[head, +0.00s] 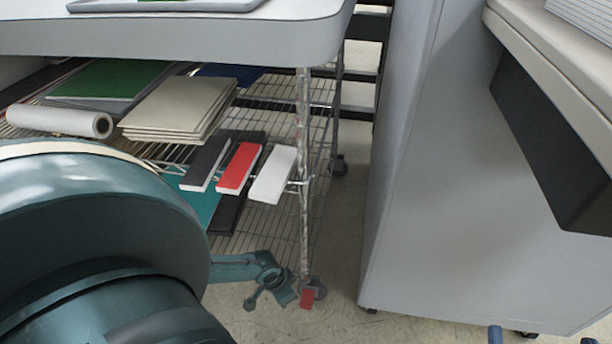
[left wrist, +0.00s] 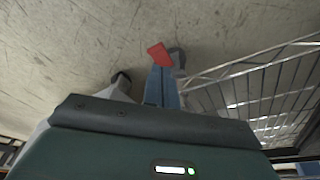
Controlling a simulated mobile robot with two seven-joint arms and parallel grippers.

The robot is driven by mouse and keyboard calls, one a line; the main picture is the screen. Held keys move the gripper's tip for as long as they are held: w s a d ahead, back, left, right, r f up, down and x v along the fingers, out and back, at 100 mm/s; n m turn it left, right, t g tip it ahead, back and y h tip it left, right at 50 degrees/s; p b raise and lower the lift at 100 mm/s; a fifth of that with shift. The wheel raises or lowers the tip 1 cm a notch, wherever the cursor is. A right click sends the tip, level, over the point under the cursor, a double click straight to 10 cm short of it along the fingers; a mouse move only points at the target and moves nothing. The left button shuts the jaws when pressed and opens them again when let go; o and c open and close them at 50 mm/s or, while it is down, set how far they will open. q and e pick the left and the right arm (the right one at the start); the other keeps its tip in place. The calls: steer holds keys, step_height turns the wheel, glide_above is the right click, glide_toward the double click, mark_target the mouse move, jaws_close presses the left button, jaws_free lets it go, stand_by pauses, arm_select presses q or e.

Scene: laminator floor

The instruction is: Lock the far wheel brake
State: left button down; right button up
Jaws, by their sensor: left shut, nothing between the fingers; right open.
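A caster wheel (head: 319,287) with a red brake tab (head: 307,298) stands at the foot of the wire cart's front right post. In the left wrist view the red tab (left wrist: 159,54) is tilted beside the grey caster (left wrist: 177,60). My left gripper (head: 288,296) is shut and empty, low by this wheel. Its blue fingers (left wrist: 163,85) point at the tab, their tips at or very near it; I cannot tell whether they touch. Another caster (head: 340,166) stands farther back, with no brake tab visible. My right gripper (head: 541,338) is open and empty at the bottom edge.
The wire shelf (head: 262,215) holds a paper roll (head: 62,121), board stacks (head: 180,105), and black, red (head: 239,168) and white boxes (head: 273,174). A grey cabinet (head: 440,190) stands to the right. A strip of floor (head: 345,235) is clear between cart and cabinet.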

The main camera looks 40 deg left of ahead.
arm_select(q)
steer(key=shift+p+v, duration=0.7)
steer(key=shift+v, duration=1.15)
steer(key=shift+s, duration=0.15)
